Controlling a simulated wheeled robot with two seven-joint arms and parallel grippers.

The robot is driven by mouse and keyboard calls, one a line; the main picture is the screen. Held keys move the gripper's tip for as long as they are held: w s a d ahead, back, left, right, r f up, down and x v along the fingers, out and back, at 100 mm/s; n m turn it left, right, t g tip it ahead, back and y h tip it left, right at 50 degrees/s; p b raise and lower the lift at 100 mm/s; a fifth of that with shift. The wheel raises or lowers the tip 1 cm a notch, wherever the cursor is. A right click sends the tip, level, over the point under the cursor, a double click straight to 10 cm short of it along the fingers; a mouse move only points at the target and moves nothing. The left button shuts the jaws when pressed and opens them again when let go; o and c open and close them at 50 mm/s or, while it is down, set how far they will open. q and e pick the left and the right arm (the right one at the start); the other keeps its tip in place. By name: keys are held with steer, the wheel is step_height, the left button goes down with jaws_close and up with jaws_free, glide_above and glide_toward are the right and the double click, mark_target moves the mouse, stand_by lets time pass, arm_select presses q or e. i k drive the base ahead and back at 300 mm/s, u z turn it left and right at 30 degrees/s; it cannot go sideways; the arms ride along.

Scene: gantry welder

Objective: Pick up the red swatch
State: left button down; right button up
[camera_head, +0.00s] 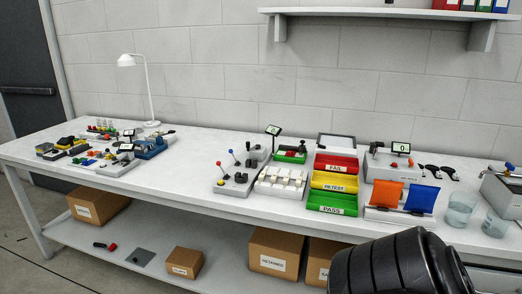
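An orange swatch (386,194) and a blue swatch (421,199) stand side by side at a white rack (398,217) on the right part of the bench. The orange one is the closest to red of the two; I cannot make out a plainly red swatch. Neither gripper is in view. A black rounded part, likely of my own arm, fills the lower right and hides some of the bench's front edge there.
Stacked red, yellow and green bins (332,204) stand left of the swatches. Clear beakers (461,209) stand to the right, and a grey device with a small display (401,148) behind. Free bench surface (190,175) lies left of the joystick box (236,184). A wall shelf (380,13) hangs above.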

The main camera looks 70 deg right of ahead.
mark_target(289, 153)
steer(key=z, duration=0.7)
steer(key=i, duration=1.1)
steer(key=z, duration=1.2)
